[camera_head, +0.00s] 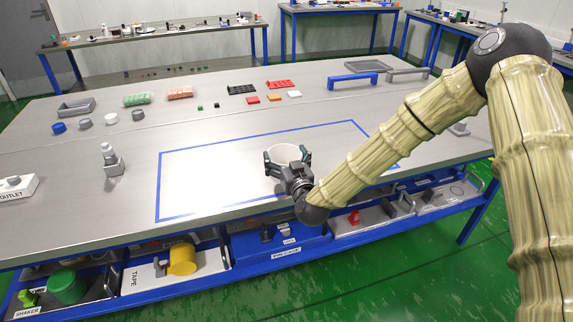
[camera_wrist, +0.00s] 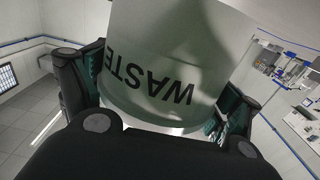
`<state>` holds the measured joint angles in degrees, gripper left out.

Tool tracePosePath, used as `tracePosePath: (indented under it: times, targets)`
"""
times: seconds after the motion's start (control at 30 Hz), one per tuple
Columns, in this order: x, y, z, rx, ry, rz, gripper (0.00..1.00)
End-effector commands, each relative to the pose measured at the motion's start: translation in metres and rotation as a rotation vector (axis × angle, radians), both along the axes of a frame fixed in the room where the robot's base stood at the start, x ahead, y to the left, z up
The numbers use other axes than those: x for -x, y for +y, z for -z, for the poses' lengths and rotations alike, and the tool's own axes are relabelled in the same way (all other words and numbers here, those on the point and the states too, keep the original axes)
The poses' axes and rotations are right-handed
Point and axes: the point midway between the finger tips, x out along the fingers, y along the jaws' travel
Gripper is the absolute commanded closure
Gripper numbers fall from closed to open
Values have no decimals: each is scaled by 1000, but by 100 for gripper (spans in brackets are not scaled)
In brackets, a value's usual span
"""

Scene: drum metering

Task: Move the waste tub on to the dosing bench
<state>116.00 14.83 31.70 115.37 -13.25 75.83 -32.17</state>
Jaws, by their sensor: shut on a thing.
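The waste tub (camera_head: 284,152) is a white round tub. In the wrist view the tub (camera_wrist: 172,60) fills the middle and carries the word WASTE, which appears upside down. My gripper (camera_head: 287,162) is shut on the tub, with one finger on each side of it. The wrist view shows both fingers of my gripper (camera_wrist: 160,100) against the tub's sides.
Inside the blue tape the bench is otherwise clear. Caps, coloured blocks and trays line the back. A lower shelf holds a yellow tape roll (camera_head: 182,260) and a green shaker (camera_head: 67,286).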

Motion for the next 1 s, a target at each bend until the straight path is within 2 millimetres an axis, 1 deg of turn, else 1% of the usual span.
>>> tracePosePath:
  times: [0.1, 0.27, 0.5, 0.6, 0.87, 1.0]
  targets:
    - [0, -6, 1, 0, 0, 0, 37]
    - [0, -7, 7, 0, 0, 0, 37]
    - [0, -6, 29, 1, 1, 0, 37]
    - [0, -6, 35, 1, 1, 0, 37]
    - [0, -6, 36, 1, 0, 0, 37]
    - [0, -6, 40, 1, 0, 0, 37]
